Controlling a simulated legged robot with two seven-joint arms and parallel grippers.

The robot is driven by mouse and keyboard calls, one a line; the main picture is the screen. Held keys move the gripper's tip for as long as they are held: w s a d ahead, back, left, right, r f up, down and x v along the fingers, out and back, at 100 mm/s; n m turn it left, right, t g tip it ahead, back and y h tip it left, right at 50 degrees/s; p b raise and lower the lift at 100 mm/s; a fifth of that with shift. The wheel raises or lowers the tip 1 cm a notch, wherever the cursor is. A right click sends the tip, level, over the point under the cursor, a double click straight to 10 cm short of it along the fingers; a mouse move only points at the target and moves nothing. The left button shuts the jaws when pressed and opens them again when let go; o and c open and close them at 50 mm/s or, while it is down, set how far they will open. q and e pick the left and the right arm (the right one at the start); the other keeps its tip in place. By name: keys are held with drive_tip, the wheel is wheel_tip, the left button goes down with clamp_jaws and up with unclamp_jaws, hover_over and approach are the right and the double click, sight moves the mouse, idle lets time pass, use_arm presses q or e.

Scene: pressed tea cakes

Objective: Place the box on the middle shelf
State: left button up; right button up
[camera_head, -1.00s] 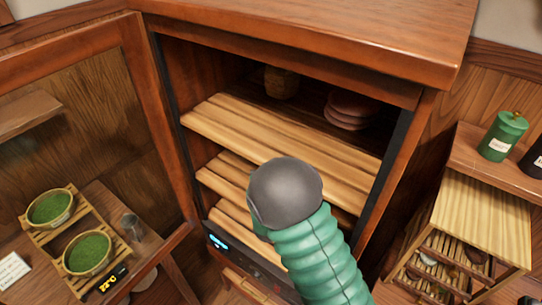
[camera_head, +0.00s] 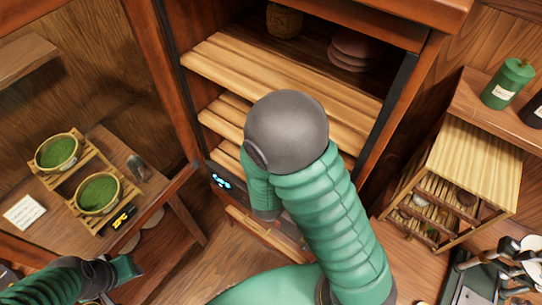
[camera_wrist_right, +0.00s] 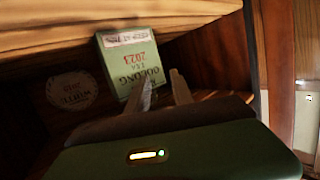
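A green box (camera_wrist_right: 132,62) with upside-down lettering "OOLONG TEA 2023" shows in the right wrist view, against wooden shelf slats (camera_wrist_right: 60,30). The head view does not show the box. My right gripper (camera_wrist_right: 162,82) has its two fingers apart; the left finger overlaps the box's edge in view, with a gap between the fingers. In the head view my right arm (camera_head: 325,215) reaches into the cabinet (camera_head: 400,110) and hides its gripper. The middle shelf (camera_head: 222,122) is partly hidden behind my arm. My left gripper (camera_head: 112,270) is low at the left, its fingers unclear.
The upper shelf (camera_head: 260,70) spans the cabinet, with a brown jar (camera_head: 284,20) and stacked round cakes (camera_head: 352,50) behind it. A round wrapped cake (camera_wrist_right: 72,88) is left of the box. The open door (camera_head: 150,90) stands left. A small rack (camera_head: 475,165) stands right.

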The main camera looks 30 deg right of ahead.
drive_tip(key=s+a+f+n+g+y, duration=0.4)
drive_tip(key=s+a+f+g+y, duration=0.15)
drive_tip(key=a+y, duration=0.2)
drive_tip(key=s+n+g, duration=0.2)
drive_tip(key=s+g, duration=0.3)
drive_tip(key=s, duration=0.5)
drive_tip(key=shift+s+d+r, duration=0.2)
drive_tip(key=shift+r, duration=0.1)
